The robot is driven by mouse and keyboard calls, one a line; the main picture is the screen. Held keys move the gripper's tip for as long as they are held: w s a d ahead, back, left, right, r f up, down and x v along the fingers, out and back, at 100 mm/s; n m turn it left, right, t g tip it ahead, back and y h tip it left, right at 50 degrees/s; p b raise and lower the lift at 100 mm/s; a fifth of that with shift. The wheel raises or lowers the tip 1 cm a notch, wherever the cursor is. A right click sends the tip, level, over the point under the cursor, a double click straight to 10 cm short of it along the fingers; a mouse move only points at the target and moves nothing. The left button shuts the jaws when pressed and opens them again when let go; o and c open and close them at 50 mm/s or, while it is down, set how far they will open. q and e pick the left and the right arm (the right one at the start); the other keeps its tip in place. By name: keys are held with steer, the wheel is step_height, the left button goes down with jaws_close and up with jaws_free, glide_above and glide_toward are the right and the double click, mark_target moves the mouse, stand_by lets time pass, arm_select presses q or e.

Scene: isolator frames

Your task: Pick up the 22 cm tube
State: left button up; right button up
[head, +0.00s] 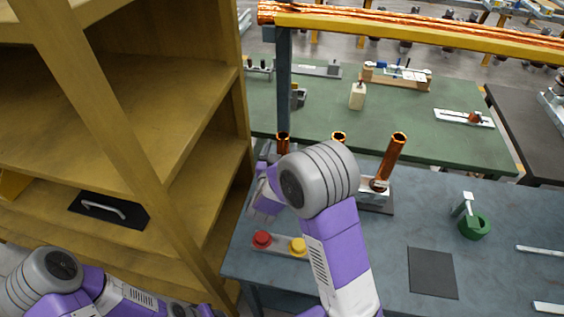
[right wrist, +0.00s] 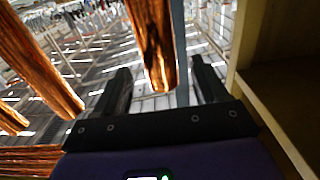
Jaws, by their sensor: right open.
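Three copper tubes stand at the table's back edge in the head view: a left one (head: 283,144), a middle one (head: 339,137) and a longer-looking right one (head: 393,155). My right arm covers much of the left and middle ones. I cannot tell by sight which is 22 cm. My right gripper (head: 268,160) is beside the left tube, partly hidden by my arm. In the right wrist view my right gripper (right wrist: 163,88) is open, with a copper tube (right wrist: 153,40) showing between its fingers, not clamped. My left gripper is not visible.
A yellow wooden shelf (head: 245,105) stands close at the left. The blue-grey table (head: 385,235) carries red (head: 262,239) and yellow (head: 298,246) knobs, a green ring-shaped part (head: 474,226) and a dark square plate (head: 433,272). Copper bars (head: 400,20) run overhead at the back.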

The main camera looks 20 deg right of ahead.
mark_target(284, 137)
steer(key=x, duration=0.5)
steer(key=shift+w, duration=0.15)
jaws_close()
steer(key=shift+r, duration=0.1)
stand_by(0.4)
